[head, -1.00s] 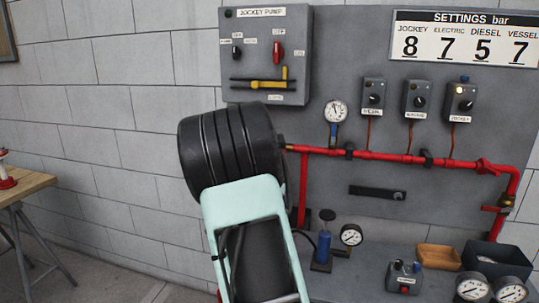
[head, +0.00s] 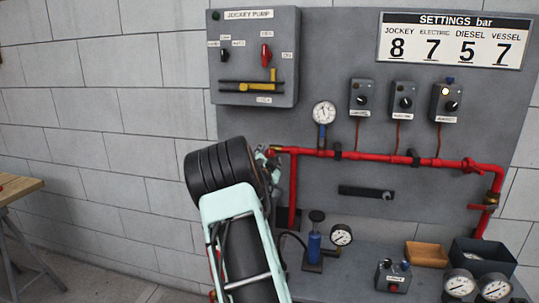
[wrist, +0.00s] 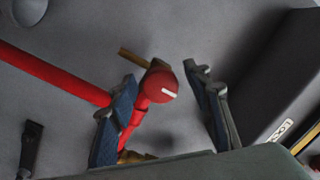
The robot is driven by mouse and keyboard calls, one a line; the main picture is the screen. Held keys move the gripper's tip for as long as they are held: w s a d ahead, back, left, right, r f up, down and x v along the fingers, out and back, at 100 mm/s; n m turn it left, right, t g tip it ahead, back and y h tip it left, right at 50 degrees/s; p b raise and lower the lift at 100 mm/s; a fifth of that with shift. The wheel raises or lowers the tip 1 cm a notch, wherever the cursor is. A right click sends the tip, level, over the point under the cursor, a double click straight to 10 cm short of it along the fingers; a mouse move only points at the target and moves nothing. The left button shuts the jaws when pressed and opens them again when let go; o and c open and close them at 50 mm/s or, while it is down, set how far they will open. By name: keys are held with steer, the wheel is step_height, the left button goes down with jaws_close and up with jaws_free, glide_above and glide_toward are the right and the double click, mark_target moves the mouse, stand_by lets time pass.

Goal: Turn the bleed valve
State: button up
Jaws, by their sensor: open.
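My gripper (wrist: 161,74) is open, with one blue-padded finger on each side of the knob; the left finger partly covers the red pipework. I cannot tell whether either finger touches it. In the head view my gripper (head: 267,156) is at the pipe's left end below the jockey pump box. My arm hides part of the valve there.
The red pipe (head: 375,156) runs right along the grey panel. The jockey pump box (head: 253,57) is just above my gripper. A pressure gauge (head: 324,113) stands to the right. Below are a blue hand pump (head: 314,246) and a bench with gauges and trays.

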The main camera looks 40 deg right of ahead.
steer(key=shift+w+d, duration=0.15)
steer(key=c, duration=1.2)
steer(key=shift+o, duration=0.2)
